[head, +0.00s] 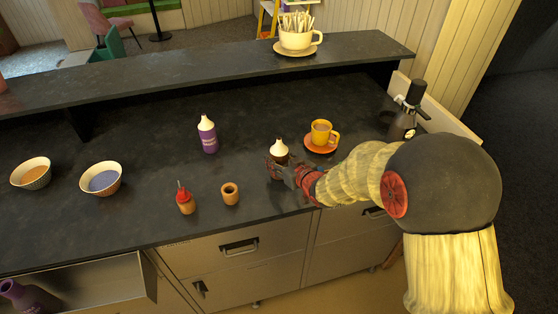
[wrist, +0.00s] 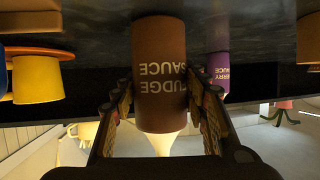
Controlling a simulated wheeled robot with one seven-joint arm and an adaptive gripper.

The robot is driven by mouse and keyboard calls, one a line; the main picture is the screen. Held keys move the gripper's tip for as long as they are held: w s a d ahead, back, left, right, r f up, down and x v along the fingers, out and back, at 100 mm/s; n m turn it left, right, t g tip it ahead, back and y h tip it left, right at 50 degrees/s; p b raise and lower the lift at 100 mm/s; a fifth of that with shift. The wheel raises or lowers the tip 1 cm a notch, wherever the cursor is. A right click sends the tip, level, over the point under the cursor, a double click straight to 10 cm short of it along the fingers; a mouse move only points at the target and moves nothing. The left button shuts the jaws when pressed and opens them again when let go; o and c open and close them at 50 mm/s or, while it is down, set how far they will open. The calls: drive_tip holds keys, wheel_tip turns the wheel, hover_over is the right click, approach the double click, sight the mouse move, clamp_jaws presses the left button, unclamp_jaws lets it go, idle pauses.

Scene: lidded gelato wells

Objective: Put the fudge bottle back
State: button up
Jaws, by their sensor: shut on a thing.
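The brown fudge bottle with a cream cap (head: 279,149) is upright near the counter's front edge, left of the orange saucer. In the upside-down wrist view the bottle (wrist: 160,75) reads "FUDGE SAUCE". My gripper (head: 279,165) is shut on it, one finger on each side; the fingers (wrist: 160,95) also flank it in the wrist view. I cannot tell whether its base touches the counter. An empty round wooden holder (head: 230,194) stands to its left. Left of that, a similar holder (head: 186,206) has a red-topped item (head: 183,190) in it.
A purple sauce bottle (head: 207,135) stands behind the holders. A yellow cup (head: 322,133) on an orange saucer (head: 321,149) is close behind my gripper. Two bowls (head: 31,173) (head: 101,179) are at left. A dark dispenser (head: 404,118) stands at right. A drawer (head: 85,285) is open below.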

drive_tip(key=shift+f, duration=0.2)
drive_tip(key=o, duration=1.1)
drive_tip(key=shift+o, duration=0.3)
drive_tip(key=shift+r, duration=0.1)
